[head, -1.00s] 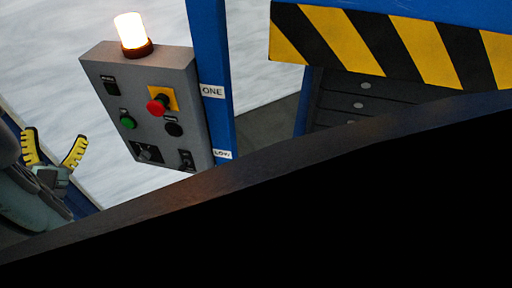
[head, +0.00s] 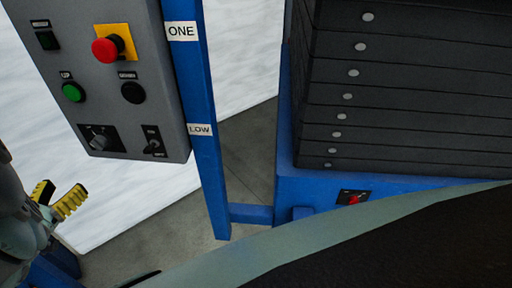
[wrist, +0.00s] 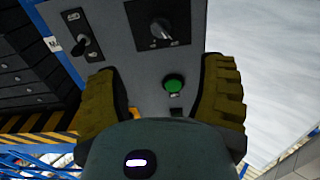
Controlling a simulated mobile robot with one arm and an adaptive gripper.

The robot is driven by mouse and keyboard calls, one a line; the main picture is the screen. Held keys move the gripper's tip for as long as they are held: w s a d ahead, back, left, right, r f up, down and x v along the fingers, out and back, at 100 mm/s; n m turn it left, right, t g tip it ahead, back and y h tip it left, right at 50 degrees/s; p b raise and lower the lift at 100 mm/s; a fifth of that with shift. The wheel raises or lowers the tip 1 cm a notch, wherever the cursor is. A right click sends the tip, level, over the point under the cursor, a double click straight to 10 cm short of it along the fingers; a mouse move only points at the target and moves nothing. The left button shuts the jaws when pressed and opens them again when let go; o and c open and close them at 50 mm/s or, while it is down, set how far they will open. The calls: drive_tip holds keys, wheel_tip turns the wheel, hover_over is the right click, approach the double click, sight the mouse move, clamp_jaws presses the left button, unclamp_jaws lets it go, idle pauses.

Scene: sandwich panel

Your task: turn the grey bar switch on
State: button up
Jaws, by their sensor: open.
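The grey bar switch (head: 98,138) is a rotary knob with a pale grey bar on a black plate, low on the grey control panel (head: 115,75). In the wrist view the switch (wrist: 161,28) is at the top, beyond my fingertips, with the panel upside down. My gripper (head: 56,198) is at the lower left of the head view, below and left of the panel. In the wrist view my gripper (wrist: 160,75) has its two yellow fingers spread apart with nothing between them. It is apart from the switch.
A toggle switch (head: 152,142) is beside the bar switch. Above are a green button (head: 73,92), a black button (head: 133,92) and a red knob (head: 105,49). A blue post (head: 203,100) stands right of the panel, then a stack of dark plates (head: 410,90).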

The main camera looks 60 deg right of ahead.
sight(96, 148)
drive_tip(key=shift+b+x, duration=1.2)
drive_tip(key=shift+x, duration=6.6)
drive_tip(key=shift+s, duration=0.1)
clamp_jaws()
